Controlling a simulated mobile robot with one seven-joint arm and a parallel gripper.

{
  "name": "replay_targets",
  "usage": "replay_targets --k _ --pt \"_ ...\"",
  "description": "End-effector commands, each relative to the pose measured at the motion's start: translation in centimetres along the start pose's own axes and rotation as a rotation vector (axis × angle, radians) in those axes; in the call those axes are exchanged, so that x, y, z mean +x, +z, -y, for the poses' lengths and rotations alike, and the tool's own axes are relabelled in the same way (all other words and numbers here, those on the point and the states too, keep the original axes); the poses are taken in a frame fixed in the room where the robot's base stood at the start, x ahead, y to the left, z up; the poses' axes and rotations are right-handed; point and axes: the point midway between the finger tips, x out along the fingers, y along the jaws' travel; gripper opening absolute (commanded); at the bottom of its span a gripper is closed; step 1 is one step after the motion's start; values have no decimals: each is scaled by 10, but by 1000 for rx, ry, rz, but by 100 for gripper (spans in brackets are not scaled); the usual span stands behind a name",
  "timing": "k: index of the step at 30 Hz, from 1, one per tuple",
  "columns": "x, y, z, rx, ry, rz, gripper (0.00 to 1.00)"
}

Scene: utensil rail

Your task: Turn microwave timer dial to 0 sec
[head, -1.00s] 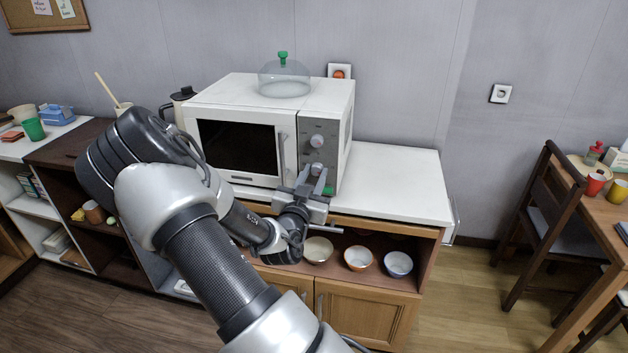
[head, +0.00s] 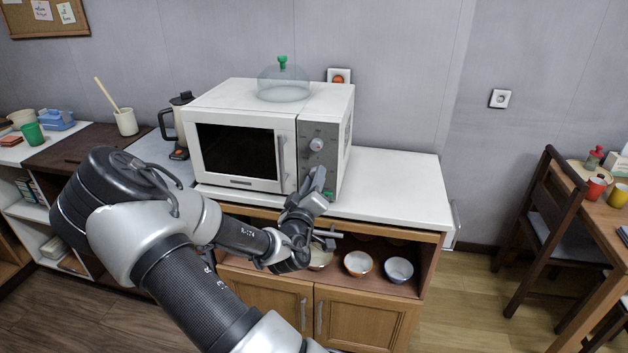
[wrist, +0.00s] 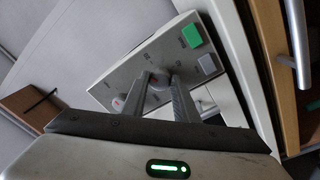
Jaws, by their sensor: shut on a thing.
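The white microwave (head: 240,145) stands on the counter with its door shut. Its grey control panel (head: 329,145) has an upper dial (head: 317,144) in plain view and a lower dial hidden behind my gripper in the head view. My gripper (head: 317,178) is at the lower part of the panel, rolled to a slant. In the wrist view, the two fingers of my gripper (wrist: 162,92) are closed on the sides of the round lower dial (wrist: 160,84). The upper dial (wrist: 119,102) shows to the left, clear of the fingers. The timer marks are too small to read.
A green button (wrist: 191,36) and a grey button (wrist: 207,64) sit near the held dial. A glass dome (head: 284,84) rests on the microwave. Bowls (head: 358,263) stand on the shelf below. The counter (head: 400,190) right of the microwave is clear.

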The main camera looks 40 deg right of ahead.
Motion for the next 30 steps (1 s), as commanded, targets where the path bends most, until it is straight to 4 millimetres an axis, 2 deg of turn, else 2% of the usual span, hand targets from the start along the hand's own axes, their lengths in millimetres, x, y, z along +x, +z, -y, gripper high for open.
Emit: replay_targets --k 21,30 --pt "-1 1 -1 -676 -35 -23 5" --pt "0 1 -2 -891 -44 -31 5"
